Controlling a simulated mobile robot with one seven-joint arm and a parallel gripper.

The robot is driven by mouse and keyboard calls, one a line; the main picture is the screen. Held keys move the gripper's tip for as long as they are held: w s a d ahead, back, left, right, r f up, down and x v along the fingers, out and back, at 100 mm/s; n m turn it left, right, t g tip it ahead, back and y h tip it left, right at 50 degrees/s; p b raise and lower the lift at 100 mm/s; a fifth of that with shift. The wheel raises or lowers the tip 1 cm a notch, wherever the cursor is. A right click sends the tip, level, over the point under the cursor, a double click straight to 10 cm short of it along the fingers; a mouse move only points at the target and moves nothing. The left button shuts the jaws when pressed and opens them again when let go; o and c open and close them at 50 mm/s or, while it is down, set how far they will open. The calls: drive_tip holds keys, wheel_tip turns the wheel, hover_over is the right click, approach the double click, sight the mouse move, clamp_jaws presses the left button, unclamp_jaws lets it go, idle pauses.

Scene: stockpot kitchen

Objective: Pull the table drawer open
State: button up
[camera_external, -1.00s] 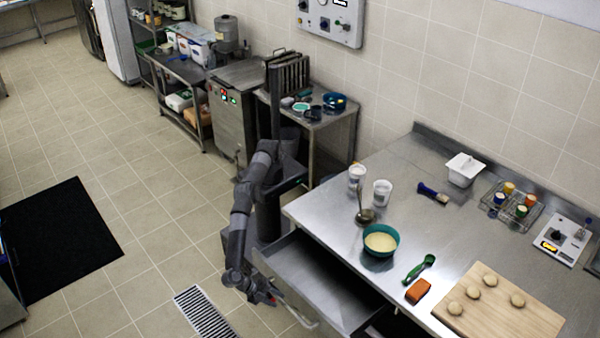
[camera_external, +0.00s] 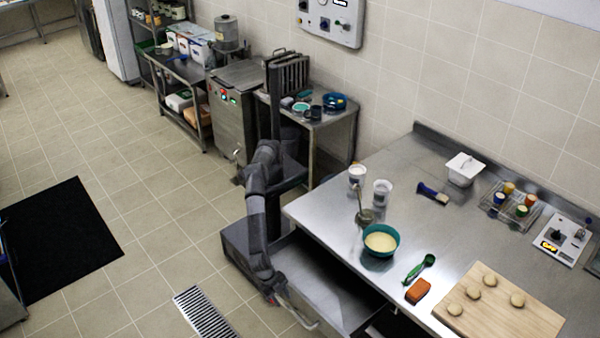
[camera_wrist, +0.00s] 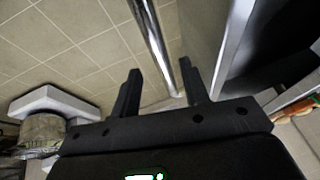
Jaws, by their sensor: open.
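The table drawer (camera_external: 318,285) is pulled well out from under the steel table, its empty-looking tray exposed. Its curved bar handle (camera_external: 303,318) sticks out at the front; in the wrist view the bar (camera_wrist: 152,35) runs down from the top towards the space between my fingers. My gripper (camera_external: 274,298) is at the left part of the drawer front, beside the handle. In the wrist view my gripper (camera_wrist: 160,70) has its fingers apart, one on each side of the bar's line. I cannot tell whether either finger touches the bar.
The steel tabletop (camera_external: 330,205) holds a teal bowl (camera_external: 381,240), white cups (camera_external: 382,192), an orange sponge (camera_external: 418,290) and a wooden board (camera_external: 500,310) with dough balls. A floor grate (camera_external: 205,312) lies left of the drawer.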

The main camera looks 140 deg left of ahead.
sight(286, 305)
drive_tip(key=shift+x, duration=2)
drive_tip(key=shift+c, duration=0.4)
clamp_jaws()
